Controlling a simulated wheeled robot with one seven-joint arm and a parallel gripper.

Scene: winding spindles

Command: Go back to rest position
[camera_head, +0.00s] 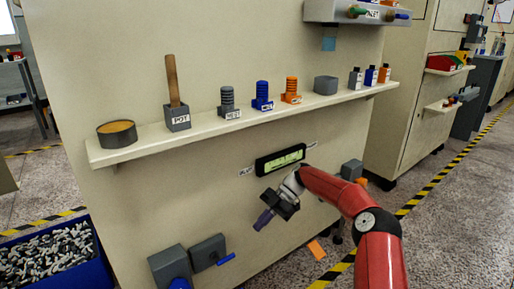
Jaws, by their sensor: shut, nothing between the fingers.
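My gripper (263,220) is at the end of my red arm (345,195), in the lower middle of the camera_head view. It hangs in front of the beige cabinet front (240,165), just below a small black display (281,159) with a green screen. Its fingers point down and left and are shut, with nothing held between them. I cannot tell how far the gripper is from the cabinet.
A cream shelf (205,130) above holds a round tin, a block with a wooden handle, several spindles and small bottles. Grey boxes (208,252) sit low on the cabinet. A blue bin (95,268) of small parts is at left.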

